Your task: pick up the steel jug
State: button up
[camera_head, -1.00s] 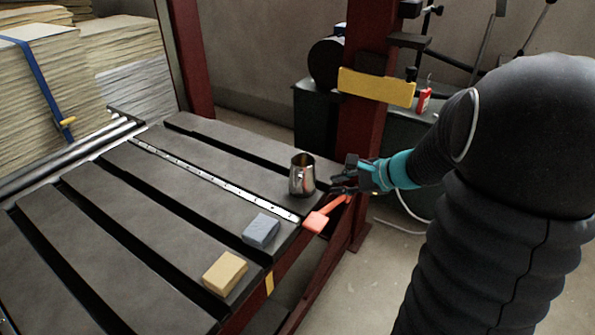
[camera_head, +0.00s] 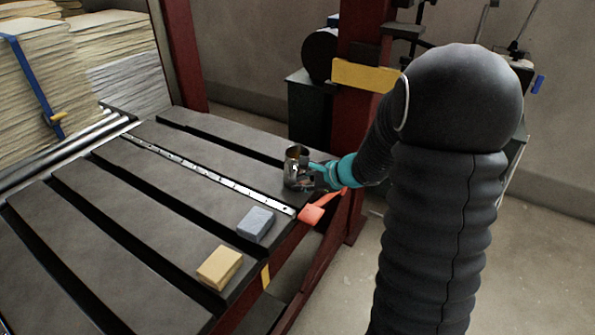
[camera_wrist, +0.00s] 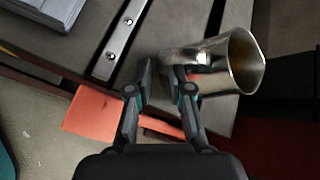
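The steel jug (camera_head: 296,166) stands upright on the slatted dark table (camera_head: 200,185), near its right edge. It also shows in the wrist view (camera_wrist: 218,62), its open rim toward the right. My gripper (camera_head: 312,181) is at the jug's right side in the head view, its fingertips partly hidden there. In the wrist view my gripper (camera_wrist: 164,80) has its two fingers parted. The right finger overlaps the jug's near side, and the jug's body lies to the right of that finger. I cannot tell whether the handle is between the fingers.
An orange-red flat tool (camera_head: 312,214) lies at the table edge below my gripper. A grey block (camera_head: 256,224) and a tan block (camera_head: 219,267) lie nearer on the table. A dark red post (camera_head: 352,140) with a yellow plate (camera_head: 364,75) stands behind. The table's left part is clear.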

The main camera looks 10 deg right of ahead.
jog(key=shift+x, duration=0.9)
grip_shut()
jog(key=shift+r, duration=0.15)
jog(key=shift+r+p, duration=0.3)
jog(key=shift+r, duration=1.15)
jog(key=d+r+p, duration=0.1)
jog(key=d+r, duration=0.7)
jog(key=d, duration=0.3)
jog(key=shift+d+p, duration=0.3)
jog(key=shift+d, duration=0.05)
